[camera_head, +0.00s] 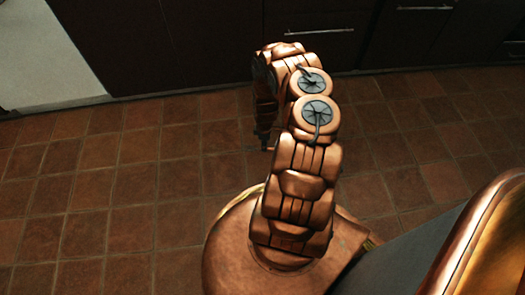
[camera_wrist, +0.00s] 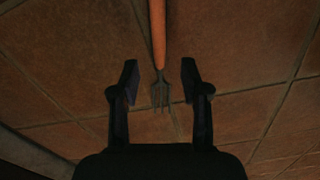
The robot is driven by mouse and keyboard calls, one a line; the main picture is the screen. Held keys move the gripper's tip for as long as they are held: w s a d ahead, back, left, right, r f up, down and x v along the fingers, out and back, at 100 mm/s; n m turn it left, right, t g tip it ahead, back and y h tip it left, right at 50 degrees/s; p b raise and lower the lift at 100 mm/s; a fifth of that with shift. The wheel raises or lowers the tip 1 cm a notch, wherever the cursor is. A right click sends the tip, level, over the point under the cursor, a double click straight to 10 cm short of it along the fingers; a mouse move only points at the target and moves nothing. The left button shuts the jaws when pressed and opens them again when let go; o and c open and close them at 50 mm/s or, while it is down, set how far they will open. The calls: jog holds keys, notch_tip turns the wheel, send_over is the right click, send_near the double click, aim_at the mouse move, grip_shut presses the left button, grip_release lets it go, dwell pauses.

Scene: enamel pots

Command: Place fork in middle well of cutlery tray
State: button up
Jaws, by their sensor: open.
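In the wrist view, a fork (camera_wrist: 158,35) with an orange-brown handle and dark metal tines lies over the tiled floor. Its handle runs up out of the frame and its tines point toward my gripper's palm. My gripper (camera_wrist: 160,80) is open, with one finger on each side of the fork's neck and a visible gap on both sides. I cannot tell how far above the fork the fingers are. In the head view, my gripper (camera_head: 265,141) is small and partly hidden by my arm, and the fork is hidden. The cutlery tray is not in view.
Brown floor tiles (camera_head: 120,215) spread clear to the left and right of my arm. Dark cabinets (camera_head: 215,45) with metal handles line the back, with a pale panel (camera_head: 45,60) at the upper left.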

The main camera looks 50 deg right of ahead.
aim_at(260, 149)
notch_tip(260, 149, down, 3)
jog(key=shift+f+b, duration=0.15)
jog(key=shift+b, duration=0.95)
jog(key=shift+c, duration=0.2)
grip_shut()
